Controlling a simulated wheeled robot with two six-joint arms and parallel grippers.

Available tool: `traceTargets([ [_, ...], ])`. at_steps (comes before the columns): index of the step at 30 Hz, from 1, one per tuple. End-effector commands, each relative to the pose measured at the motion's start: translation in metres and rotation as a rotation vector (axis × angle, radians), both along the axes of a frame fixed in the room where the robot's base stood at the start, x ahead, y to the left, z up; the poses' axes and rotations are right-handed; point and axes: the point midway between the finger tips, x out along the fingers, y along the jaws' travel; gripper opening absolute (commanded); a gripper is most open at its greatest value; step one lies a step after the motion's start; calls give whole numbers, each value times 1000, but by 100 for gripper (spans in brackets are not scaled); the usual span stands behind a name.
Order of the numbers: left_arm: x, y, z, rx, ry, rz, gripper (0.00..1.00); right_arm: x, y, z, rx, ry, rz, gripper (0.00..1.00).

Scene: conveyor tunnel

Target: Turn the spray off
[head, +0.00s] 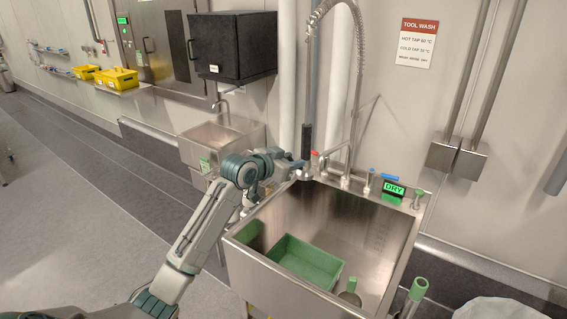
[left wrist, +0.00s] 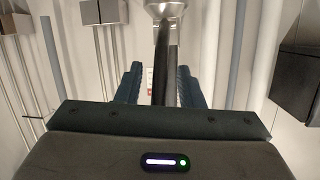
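The spray's black handle (head: 307,140) hangs upright at the sink's back left, below the arched steel spring hose (head: 357,60). My left gripper (head: 298,164) is beside its lower end. In the left wrist view the black handle (left wrist: 165,62) runs between the two dark fingers of my left gripper (left wrist: 160,85), with a gap showing on the left side. The fingers look open. The steel spray head (left wrist: 165,8) is at the top edge there. I cannot make out a water stream or the trigger. My right gripper is not in view.
The steel sink (head: 405,245) holds a green tray (head: 305,262). A red-capped tap (head: 314,156), a blue-capped tap (head: 371,176) and a lit green "DRY" sign (head: 394,190) stand along its back rim. A green-topped handle (head: 417,290) sticks up at its right. The floor at left is clear.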

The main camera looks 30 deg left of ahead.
Motion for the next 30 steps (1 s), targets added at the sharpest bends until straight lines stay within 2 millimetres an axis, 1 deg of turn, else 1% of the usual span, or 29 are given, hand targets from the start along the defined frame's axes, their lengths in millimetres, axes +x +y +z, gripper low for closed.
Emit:
traceTargets([
  [5, -24, 5, 3, 7, -1, -1, 34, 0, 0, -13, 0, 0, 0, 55],
  [9, -49, 11, 10, 9, -1, -1, 34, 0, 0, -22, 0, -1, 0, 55],
  [15, -77, 16, 20, 8, 1, -1, 34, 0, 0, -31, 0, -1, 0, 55],
  [21, -92, 20, 26, 4, 0, 1, 34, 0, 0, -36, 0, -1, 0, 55],
  [25, -97, 20, 28, 2, 2, 0, 34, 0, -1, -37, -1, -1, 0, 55],
  [30, -98, 20, 29, 0, 1, -1, 34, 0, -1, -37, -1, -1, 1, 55],
])
